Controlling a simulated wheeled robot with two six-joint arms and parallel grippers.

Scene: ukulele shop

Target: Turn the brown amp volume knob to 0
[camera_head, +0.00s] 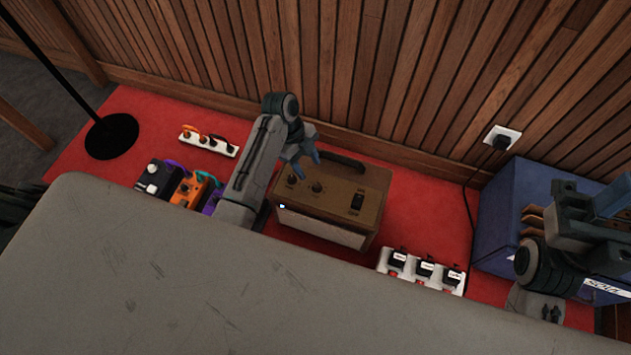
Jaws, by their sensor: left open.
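The brown amp (340,215) stands on the red carpet in front of the slatted wood wall. Its top panel has two small dark knobs near the left end, one farther left (292,180) and one beside it (316,187). A dark switch (357,202) is at the panel's right. I cannot read the knob markings. My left gripper (306,160) is open above the amp's back left corner, just behind the knobs, with nothing between its fingers. I cannot tell whether it touches the amp. My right gripper (600,205) is at the right edge, partly cut off, in front of the blue box.
A dark handle (334,157) runs along the amp's back. Several pedals (180,188) and a power strip (208,143) lie left, another strip (422,271) right. A blue box (505,225) stands at right. My grey body covers the front.

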